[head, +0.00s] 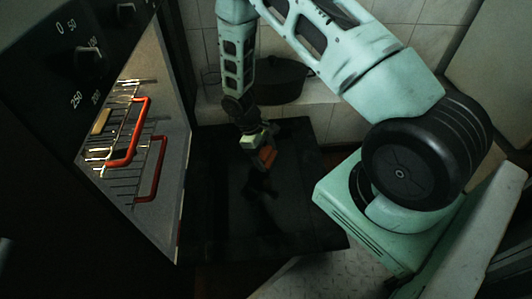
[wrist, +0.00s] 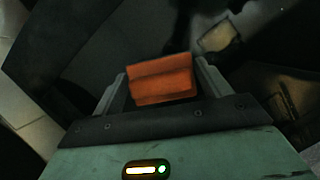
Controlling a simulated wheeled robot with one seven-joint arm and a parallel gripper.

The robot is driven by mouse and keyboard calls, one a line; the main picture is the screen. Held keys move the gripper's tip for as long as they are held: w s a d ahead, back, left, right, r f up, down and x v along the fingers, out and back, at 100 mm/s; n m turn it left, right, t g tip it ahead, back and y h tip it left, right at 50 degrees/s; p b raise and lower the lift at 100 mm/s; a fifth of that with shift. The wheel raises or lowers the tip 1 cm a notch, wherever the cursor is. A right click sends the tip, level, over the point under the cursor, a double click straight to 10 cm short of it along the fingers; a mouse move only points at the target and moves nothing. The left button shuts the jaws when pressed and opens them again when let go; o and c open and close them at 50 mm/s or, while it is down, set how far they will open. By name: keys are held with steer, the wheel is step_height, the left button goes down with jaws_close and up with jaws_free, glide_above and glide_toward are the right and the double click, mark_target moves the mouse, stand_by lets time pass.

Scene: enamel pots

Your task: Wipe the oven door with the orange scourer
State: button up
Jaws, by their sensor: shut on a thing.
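The orange scourer (wrist: 162,80) is a small block held between the two fingers of my gripper (wrist: 163,88) in the wrist view. In the head view the scourer (head: 267,157) shows at the tip of my gripper (head: 262,148), over the open oven door (head: 215,220). The door is a dark, glossy panel folded down flat, with a dim reflection of the gripper on it below. The scourer appears a little above the door; I cannot tell whether it touches.
The lit oven (head: 160,190) at left holds a wire rack with a red-orange handle (head: 133,130). A dark pot (head: 280,80) stands behind the door by the tiled wall. Oven knobs (head: 90,62) are at upper left. Most of the door's surface is clear.

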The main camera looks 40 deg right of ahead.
mark_target(266, 153)
step_height(266, 153, up, 3)
steer(key=shift+a+f+p, duration=0.1)
steer(key=shift+f+p, duration=0.1)
steer(key=shift+p, duration=0.2)
step_height(266, 153, up, 5)
steer(key=p, duration=0.5)
steer(key=shift+s+r, duration=0.15)
steer(key=shift+r, duration=0.05)
